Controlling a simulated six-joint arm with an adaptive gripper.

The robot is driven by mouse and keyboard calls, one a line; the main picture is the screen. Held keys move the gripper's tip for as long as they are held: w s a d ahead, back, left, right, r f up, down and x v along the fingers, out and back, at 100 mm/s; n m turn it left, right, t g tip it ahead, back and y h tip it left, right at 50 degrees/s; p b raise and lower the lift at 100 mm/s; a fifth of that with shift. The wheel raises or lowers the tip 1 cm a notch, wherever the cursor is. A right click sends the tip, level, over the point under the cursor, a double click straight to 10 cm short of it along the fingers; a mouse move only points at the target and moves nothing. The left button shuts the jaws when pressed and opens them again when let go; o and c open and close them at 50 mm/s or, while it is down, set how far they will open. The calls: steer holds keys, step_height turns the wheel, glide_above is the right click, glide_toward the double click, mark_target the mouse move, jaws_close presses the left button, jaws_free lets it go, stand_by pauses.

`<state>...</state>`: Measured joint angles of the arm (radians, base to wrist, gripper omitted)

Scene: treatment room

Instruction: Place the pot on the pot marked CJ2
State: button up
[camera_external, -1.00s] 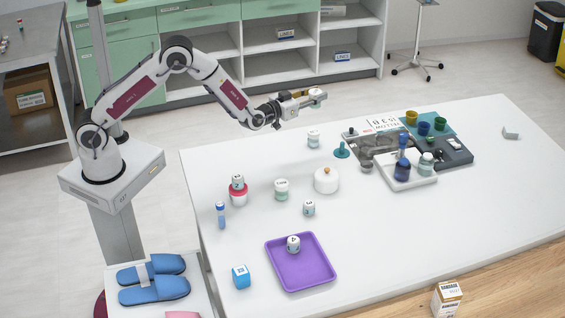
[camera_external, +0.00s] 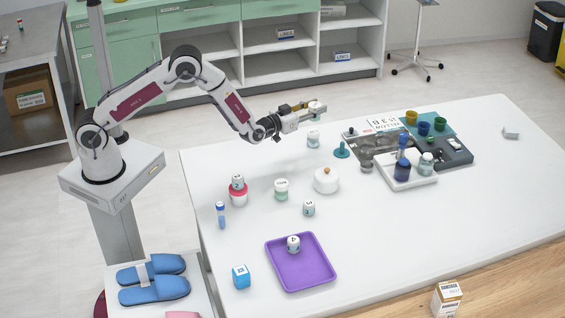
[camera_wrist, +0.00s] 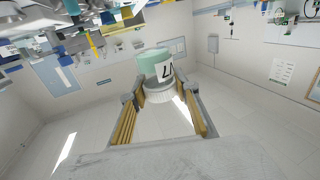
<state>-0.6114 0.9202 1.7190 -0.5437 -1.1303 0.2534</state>
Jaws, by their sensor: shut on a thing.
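My gripper (camera_external: 308,113) is shut on a small pot (camera_external: 317,107) with a pale green body, a white cap and a white label. The pot also shows in the wrist view (camera_wrist: 155,68) between the fingers (camera_wrist: 163,93), its label only partly readable. I hold it in the air above another white-and-green pot (camera_external: 313,139) near the table's back edge, with a gap between them. Similar pots stand mid-table (camera_external: 281,189), nearer the front (camera_external: 309,208), on a red base (camera_external: 238,182) and on the purple tray (camera_external: 293,243). Which one is marked CJ2 is too small to read.
A teal stand-like object (camera_external: 342,151) and a white round container (camera_external: 326,181) are near the pot below me. Trays with cups and bottles (camera_external: 405,183) lie to the right. A blue tube (camera_external: 221,214) and blue box (camera_external: 240,277) stand left.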

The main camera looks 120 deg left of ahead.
mark_target(314, 119)
steer(key=shift+f, duration=0.65)
steer(key=shift+f, duration=0.1)
steer(key=shift+f, duration=1.8)
steer(key=shift+f, duration=0.1)
steer(key=o, duration=1.1)
steer(key=shift+d, duration=0.1)
